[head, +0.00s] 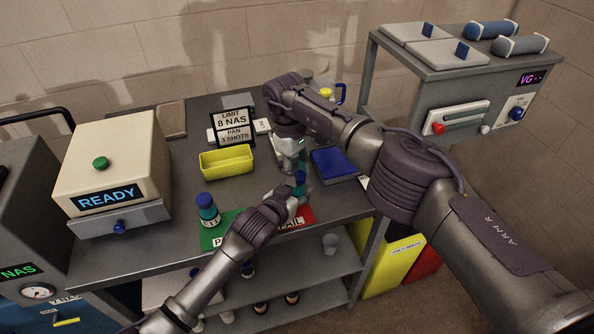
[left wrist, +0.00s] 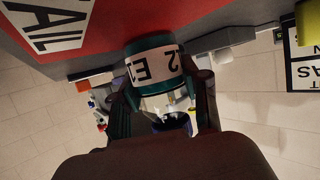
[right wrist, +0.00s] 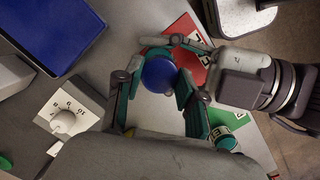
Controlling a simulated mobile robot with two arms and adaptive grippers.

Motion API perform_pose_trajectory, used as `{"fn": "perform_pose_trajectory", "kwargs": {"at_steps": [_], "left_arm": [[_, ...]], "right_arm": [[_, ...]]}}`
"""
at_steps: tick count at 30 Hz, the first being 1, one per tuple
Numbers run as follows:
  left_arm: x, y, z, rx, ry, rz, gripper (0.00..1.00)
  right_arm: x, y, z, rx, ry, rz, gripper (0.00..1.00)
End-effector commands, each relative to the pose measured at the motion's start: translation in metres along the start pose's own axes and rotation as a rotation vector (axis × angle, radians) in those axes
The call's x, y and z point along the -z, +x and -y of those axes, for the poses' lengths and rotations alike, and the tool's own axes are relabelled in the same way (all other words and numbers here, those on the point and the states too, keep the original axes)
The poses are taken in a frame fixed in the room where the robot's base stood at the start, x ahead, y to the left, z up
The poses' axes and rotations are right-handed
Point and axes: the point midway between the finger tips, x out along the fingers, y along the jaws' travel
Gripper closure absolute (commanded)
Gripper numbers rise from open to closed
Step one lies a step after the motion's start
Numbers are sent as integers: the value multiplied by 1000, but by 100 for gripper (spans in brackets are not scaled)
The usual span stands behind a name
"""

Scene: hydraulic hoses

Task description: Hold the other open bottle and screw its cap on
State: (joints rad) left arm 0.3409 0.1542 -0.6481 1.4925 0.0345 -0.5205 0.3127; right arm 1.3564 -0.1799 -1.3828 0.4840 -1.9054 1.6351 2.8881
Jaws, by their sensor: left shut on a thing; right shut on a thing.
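A teal bottle with a white label (left wrist: 155,66) is between the fingers of my left gripper (left wrist: 162,100), which is shut on it. In the head view the left gripper (head: 296,200) comes from the lower left, by the red FAIL mat (head: 307,215). My right gripper (head: 301,170) is above, pointing down. In the right wrist view a round blue cap (right wrist: 159,73) sits between the right gripper's fingertips (right wrist: 158,82), which are shut on it. The cap is over the bottle; whether it is seated is hidden. Another blue-capped bottle (head: 207,209) stands on the green mat (head: 214,236).
A yellow tray (head: 227,162) and a sign (head: 233,127) stand behind. A cream READY machine (head: 112,165) stands at the left. A dial box (right wrist: 68,122) shows in the right wrist view.

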Motion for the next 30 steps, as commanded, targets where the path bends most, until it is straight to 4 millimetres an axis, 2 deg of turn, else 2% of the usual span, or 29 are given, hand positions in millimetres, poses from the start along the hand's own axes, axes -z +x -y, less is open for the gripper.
{"fn": "perform_pose_trajectory", "kwargs": {"at_steps": [1,2,6,17,26,30], "left_arm": [[-2,0,-1,-1,0,3,100],[-2,0,-1,-1,0,3,100],[-2,0,-1,-1,0,3,100],[-2,0,0,-1,0,3,100],[-1,0,0,0,0,3,100],[-1,0,0,0,0,3,100]], "right_arm": [[0,-1,0,-1,-2,-2,71],[0,-1,0,-1,-2,-2,56],[0,-1,0,-1,-3,-2,36],[0,-5,0,-2,-4,-1,36],[-6,-41,0,-3,-4,-2,36],[-7,-45,0,-1,-3,0,36]]}}
